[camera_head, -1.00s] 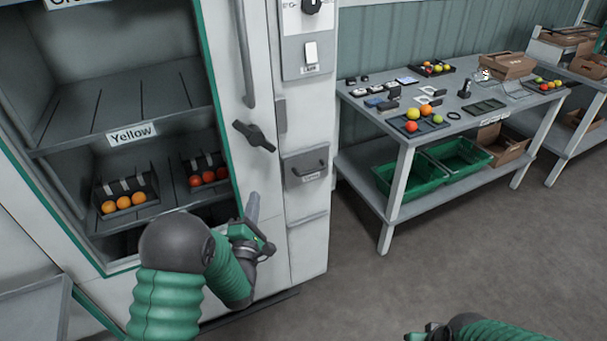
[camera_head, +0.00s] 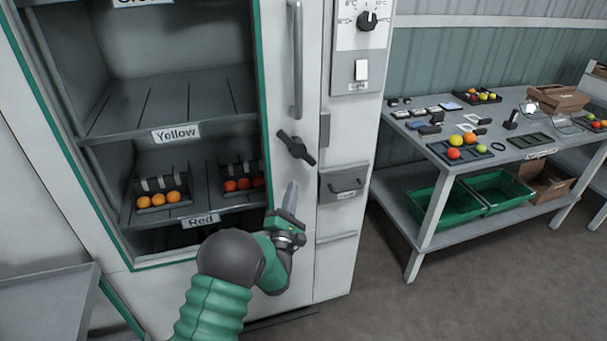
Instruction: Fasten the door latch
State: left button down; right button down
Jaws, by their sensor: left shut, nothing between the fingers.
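The door latch (camera_head: 296,148) is a dark turning handle on the white door frame of the cabinet (camera_head: 345,215), below the long vertical door handle (camera_head: 296,60). It lies tilted, running from upper left to lower right. My left gripper (camera_head: 291,190) is shut and empty, its fingers pointing up a little below the latch and apart from it. My right gripper is not in view.
Shelves behind the door hold trays of orange fruit (camera_head: 158,200) and red fruit (camera_head: 243,184). A drawer handle (camera_head: 345,186) and control panel (camera_head: 361,45) sit right of the latch. A table (camera_head: 430,215) with fruit and tools stands right. Floor between is clear.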

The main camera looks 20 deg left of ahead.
aim_at(298, 149)
pick_arm(q)
jog(key=w+d+r, duration=0.2)
jog(key=w+r, duration=0.1)
jog(key=w, duration=0.1)
jog(key=shift+w+d+r, duration=0.15)
jog(key=shift+w+r, duration=0.1)
jog(key=shift+w, duration=0.05)
jog(key=shift+a+f, duration=0.1)
jog(key=shift+a, duration=0.1)
